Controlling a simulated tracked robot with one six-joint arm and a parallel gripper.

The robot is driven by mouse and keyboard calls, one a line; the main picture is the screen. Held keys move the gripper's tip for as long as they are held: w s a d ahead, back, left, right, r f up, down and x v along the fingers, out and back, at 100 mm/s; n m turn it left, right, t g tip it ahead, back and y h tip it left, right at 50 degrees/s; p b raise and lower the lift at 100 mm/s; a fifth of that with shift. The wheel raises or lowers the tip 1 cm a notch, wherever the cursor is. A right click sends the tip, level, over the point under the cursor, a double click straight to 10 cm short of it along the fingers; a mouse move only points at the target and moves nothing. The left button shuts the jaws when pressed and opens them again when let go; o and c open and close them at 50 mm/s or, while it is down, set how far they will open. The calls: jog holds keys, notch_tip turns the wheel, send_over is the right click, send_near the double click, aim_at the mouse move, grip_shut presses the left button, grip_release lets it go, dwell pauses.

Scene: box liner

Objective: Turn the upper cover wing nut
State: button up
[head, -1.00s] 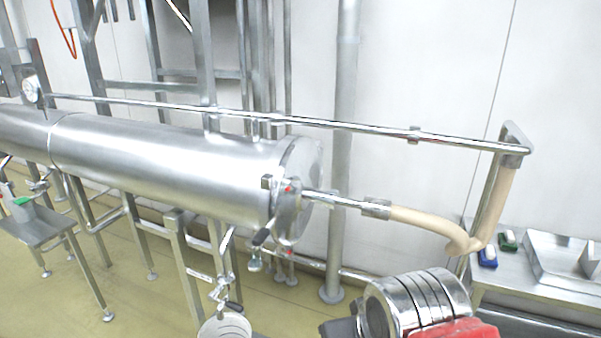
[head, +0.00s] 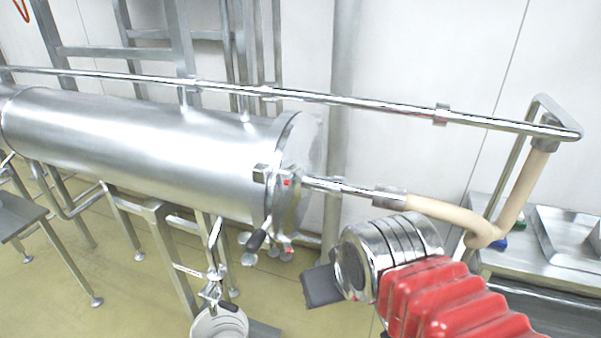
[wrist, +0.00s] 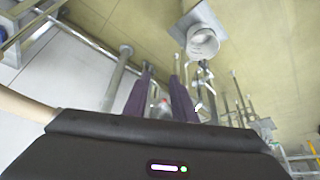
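The steel cylinder's round end cover (head: 295,205) faces right in the head view. Near its upper edge is a small fitting with a red mark, apparently the upper wing nut (head: 287,183). A second red-marked fitting (head: 288,250) sits at the lower edge. My gripper (head: 322,287) is a dark block below and right of the cover, apart from it; its fingers cannot be made out there. In the wrist view, my gripper's two dark fingers (wrist: 161,72) stand apart with nothing held. A small red spot and shiny metal show beyond, between the fingers, too blurred to identify.
A pipe (head: 340,186) and beige hose (head: 450,213) extend right from the cover. A long rail (head: 350,101) runs above. A black-handled lever (head: 256,241) hangs beside the cover. A white bucket (head: 220,325) stands below; it also shows in the wrist view (wrist: 203,43). A steel table (head: 560,240) stands right.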

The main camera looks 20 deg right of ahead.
jog(key=w+d+r+m+t+y, duration=0.5)
jog(key=w+d+r+y, duration=0.5)
jog(key=y, duration=0.4)
jog(key=shift+w+d+r+m+y, duration=0.15)
jog(key=shift+d+r+m+y, duration=0.15)
jog(key=shift+d+r+m, duration=0.3)
